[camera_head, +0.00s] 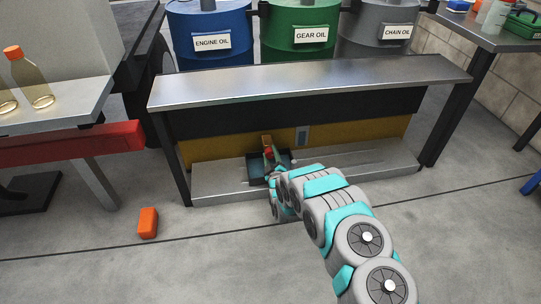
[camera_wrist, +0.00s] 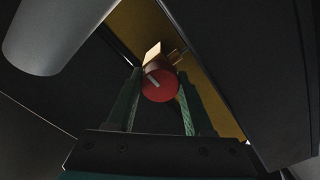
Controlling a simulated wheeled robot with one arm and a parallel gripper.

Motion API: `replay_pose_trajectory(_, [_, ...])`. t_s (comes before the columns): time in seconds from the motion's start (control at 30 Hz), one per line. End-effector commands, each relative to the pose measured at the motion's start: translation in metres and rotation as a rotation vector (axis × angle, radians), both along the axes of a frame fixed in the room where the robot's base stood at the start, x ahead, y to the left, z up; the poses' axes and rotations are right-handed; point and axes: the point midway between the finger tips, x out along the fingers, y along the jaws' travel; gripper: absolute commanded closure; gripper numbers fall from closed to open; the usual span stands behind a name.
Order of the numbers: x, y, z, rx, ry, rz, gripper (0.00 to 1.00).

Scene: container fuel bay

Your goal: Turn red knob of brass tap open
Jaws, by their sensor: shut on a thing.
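The brass tap (camera_head: 266,140) sticks out from the yellow panel under the metal bench, and its brass body also shows in the wrist view (camera_wrist: 153,52). In the head view the knob (camera_head: 268,151) is small and partly covered. My gripper (camera_wrist: 160,90) reaches in under the bench, its two green fingers on either side of the red knob and shut on it. The exact contact at the fingertips is hard to see in the dark.
The bench top (camera_head: 300,83) overhangs the tap closely. A dark tray (camera_head: 257,170) sits on the low ledge (camera_head: 220,182) below the tap. An orange object (camera_head: 148,223) lies on the floor at left. Blue, green and grey drums (camera_head: 300,30) stand behind. The front floor is clear.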

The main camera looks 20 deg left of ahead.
Motion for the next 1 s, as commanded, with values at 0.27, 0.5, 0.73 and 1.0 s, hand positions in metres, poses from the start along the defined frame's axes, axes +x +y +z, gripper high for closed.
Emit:
replay_pose_trajectory(0.27, [-0.0006,0.0004,-0.0006,-0.002,0.001,0.001,1.00])
replay_pose_trajectory(0.5, [-0.0003,0.0003,-0.0004,0.000,0.001,0.001,0.22])
replay_pose_trajectory(0.73, [-0.0001,0.0001,-0.0001,0.000,0.000,0.000,0.18])
replay_pose_trajectory(1.0, [-0.0068,-0.0033,-0.0002,-0.001,0.002,0.001,0.18])
